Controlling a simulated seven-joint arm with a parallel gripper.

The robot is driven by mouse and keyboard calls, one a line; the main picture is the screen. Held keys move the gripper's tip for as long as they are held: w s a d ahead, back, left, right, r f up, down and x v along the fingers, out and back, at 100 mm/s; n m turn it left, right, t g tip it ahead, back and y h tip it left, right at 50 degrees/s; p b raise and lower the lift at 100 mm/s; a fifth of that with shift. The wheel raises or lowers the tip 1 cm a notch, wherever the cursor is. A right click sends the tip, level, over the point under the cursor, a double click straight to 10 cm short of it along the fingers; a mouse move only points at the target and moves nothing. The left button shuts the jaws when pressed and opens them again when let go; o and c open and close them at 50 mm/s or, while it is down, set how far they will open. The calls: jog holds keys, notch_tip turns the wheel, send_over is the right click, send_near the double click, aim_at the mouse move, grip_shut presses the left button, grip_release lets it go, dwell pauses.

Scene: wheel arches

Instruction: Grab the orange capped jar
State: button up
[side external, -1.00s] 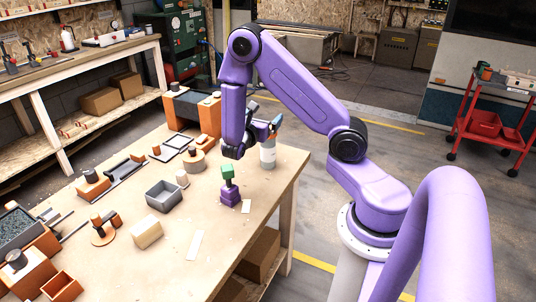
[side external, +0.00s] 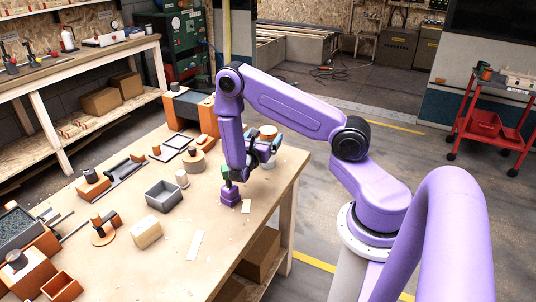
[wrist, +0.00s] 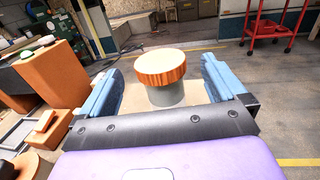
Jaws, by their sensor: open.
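The orange capped jar (wrist: 162,72) stands upright between my gripper's two blue fingers in the wrist view. Its ribbed orange cap is uppermost, with a grey-white body below. In the side external view its cap (side external: 268,131) shows above my gripper and most of its body is hidden. My gripper (wrist: 160,88) is open, with a visible gap between each finger and the jar. In the side external view my gripper (side external: 265,147) is low around the jar near the table's right end.
A grey open box (side external: 164,195) and a beige block (side external: 146,234) are further left. The table's right edge (side external: 300,165) is near the jar.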

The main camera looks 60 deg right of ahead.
aim_at(271, 127)
jog(key=shift+w+d, duration=0.15)
jog(key=shift+d, duration=0.9)
jog(key=shift+w+d, duration=0.2)
jog(key=shift+d, duration=0.85)
jog(key=shift+w+d, duration=0.15)
jog(key=shift+d, duration=0.9)
jog(key=c, duration=1.4)
